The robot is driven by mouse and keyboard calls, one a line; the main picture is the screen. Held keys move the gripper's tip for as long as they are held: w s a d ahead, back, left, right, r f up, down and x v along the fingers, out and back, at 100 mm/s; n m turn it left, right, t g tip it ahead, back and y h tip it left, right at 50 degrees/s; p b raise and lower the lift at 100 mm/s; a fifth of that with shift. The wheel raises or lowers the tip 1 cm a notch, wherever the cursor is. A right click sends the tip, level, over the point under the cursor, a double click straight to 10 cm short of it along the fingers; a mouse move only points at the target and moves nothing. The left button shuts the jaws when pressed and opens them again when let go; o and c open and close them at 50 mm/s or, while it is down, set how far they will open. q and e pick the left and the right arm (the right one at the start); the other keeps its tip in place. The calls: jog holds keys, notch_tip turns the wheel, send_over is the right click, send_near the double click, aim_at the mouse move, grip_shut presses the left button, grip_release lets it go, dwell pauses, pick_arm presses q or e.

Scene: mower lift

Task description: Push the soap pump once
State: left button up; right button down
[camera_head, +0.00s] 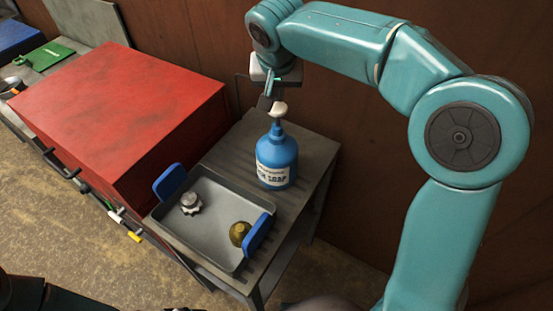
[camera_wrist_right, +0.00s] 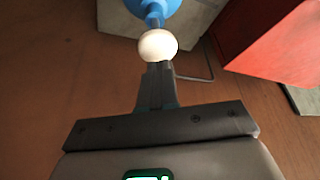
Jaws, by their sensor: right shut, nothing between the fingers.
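A blue soap pump bottle (camera_head: 277,160) with a white label stands upright on the small grey side table. Its pale pump head (camera_head: 280,110) is on top. My right gripper (camera_head: 268,98) is shut and empty, with its fingertips right at the pump head from above and behind. In the right wrist view the white pump head (camera_wrist_right: 158,45) sits just past the tips of the shut fingers (camera_wrist_right: 158,70); I cannot tell whether they touch. The blue bottle (camera_wrist_right: 155,8) shows beyond it. My left gripper is not in view.
A grey tray (camera_head: 208,232) with blue handles holds a silver knob-like part and a brass-coloured part, in front of the bottle. A red tool chest (camera_head: 120,105) stands left of the table (camera_head: 315,160). A brown wall is behind.

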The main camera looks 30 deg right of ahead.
aim_at(277, 108)
jog(key=shift+f, duration=0.15)
dwell(0.5)
jog(key=shift+f+b, duration=2.1)
jog(key=shift+f, duration=0.15)
jog(key=shift+r, duration=0.1)
jog(key=shift+r+p, duration=1.95)
jog(key=shift+r, duration=0.35)
notch_tip(277, 108, up, 6)
jog(key=p, duration=0.5)
